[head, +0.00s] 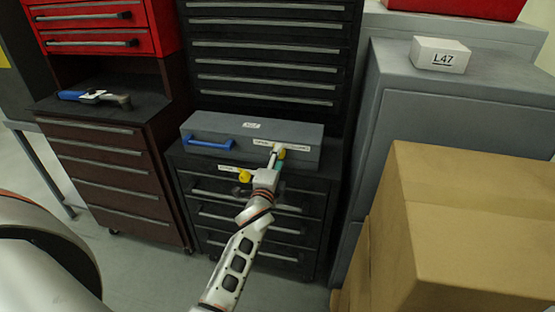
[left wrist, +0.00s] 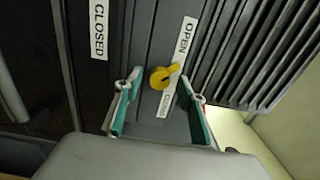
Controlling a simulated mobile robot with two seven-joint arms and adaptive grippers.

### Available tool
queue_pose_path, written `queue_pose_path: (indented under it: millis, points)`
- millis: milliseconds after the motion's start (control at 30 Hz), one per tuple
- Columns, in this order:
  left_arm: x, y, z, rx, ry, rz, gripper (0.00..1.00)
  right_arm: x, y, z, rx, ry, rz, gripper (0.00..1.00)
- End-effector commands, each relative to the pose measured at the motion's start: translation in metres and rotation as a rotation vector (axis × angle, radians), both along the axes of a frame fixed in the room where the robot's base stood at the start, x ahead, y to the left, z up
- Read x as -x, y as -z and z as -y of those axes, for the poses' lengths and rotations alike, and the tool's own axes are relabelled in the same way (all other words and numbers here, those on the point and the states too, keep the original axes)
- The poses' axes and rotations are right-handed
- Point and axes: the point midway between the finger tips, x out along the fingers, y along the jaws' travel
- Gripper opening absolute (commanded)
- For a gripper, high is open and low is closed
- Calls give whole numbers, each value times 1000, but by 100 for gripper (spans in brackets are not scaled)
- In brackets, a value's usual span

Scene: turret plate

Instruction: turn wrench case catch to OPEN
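The grey wrench case (head: 222,125) lies on a black drawer cabinet, with a blue handle (head: 208,142) and a white label strip on its front. Its yellow catch (head: 281,154) sits beside that strip; it also shows in the left wrist view (left wrist: 164,76) by an OPEN label (left wrist: 185,42) and a smaller label (left wrist: 165,103). Which label the catch points to is unclear. My left gripper (head: 276,157) is open, its teal-padded fingers either side of the catch in the left wrist view (left wrist: 160,82). I cannot tell whether they touch it. My right gripper is not in view.
A second yellow knob (head: 244,176) and label (head: 234,168) are on the cabinet front below the case. A CLOSED label (left wrist: 98,30) shows in the left wrist view. A cardboard box (head: 470,215) stands at right. A blue-handled tool (head: 92,97) lies on the left cabinet.

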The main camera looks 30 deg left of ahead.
Motion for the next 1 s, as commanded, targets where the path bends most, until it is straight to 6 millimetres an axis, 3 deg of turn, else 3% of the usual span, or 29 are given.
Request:
queue_pose_path:
  millis: [267, 700, 1000]
  points:
    - [12, 1, 3, -2, -1, -1, 40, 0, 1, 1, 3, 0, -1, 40]
    - [92, 2, 24, 1, 0, -2, 40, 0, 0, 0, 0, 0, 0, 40]
    - [116, 1, 30, -1, 0, 0, 40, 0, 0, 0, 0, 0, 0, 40]
